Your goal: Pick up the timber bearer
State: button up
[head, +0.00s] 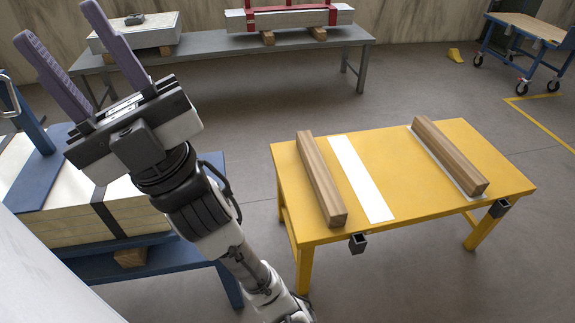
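Two brown timber bearers lie on the yellow table in the head view. The left timber bearer (319,178) lies lengthwise beside a bare white strip. The right timber bearer (449,156) lies on another white strip, roughly parallel to it. My gripper (68,46) is raised at the upper left, well apart from both bearers. Its two purple-grey fingers are spread wide and nothing is between them.
The yellow table (400,150) has free surface between the bearers. A blue stand (150,262) with a strapped pale stack (100,215) is behind my arm. A grey bench (215,45) with loads stands at the back. A blue trolley (525,35) is at the far right.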

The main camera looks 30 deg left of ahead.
aim_at(335, 213)
jog(key=i+l+u, duration=0.15)
jog(key=u, duration=0.2)
jog(key=i+l+u, duration=0.1)
jog(key=l+u, duration=0.2)
jog(key=i+l+u, duration=0.1)
jog(key=u, duration=0.25)
jog(key=l+u, duration=0.45)
jog(key=l, duration=0.2)
jog(key=l+u, duration=0.5)
jog(key=l, duration=0.15)
